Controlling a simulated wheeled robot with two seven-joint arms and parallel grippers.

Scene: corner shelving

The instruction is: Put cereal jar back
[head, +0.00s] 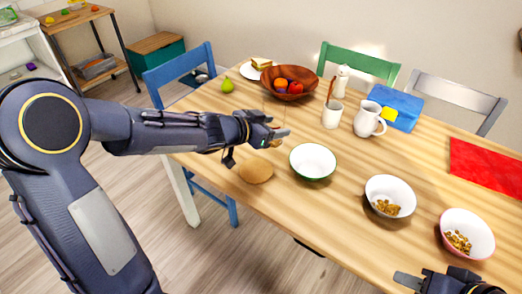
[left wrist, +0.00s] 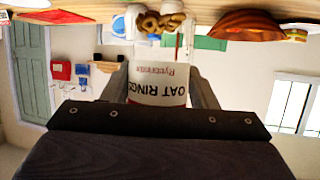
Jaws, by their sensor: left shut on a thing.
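The cereal jar (left wrist: 160,82) is clear with a white label reading "OAT RINGS", and ring-shaped cereal shows inside it. My left gripper (left wrist: 162,88) is shut on it, one finger on each side, in the left wrist view, which looks upside down. In the head view my left gripper (head: 278,134) is over the left part of the wooden table (head: 345,215), and the jar is hard to make out there. Whether its base touches the table is unclear. My right gripper (head: 412,281) shows only partly at the bottom right edge, and its opening is unclear.
A tan round thing (head: 256,170) and an empty green-rimmed bowl (head: 313,161) are near my left gripper. Two bowls, white (head: 376,190) and pink (head: 484,235), hold cereal. A fruit bowl (head: 266,77), white cup (head: 332,115) and pitcher (head: 366,120) stand behind. Shelving (head: 60,50) stands at far left.

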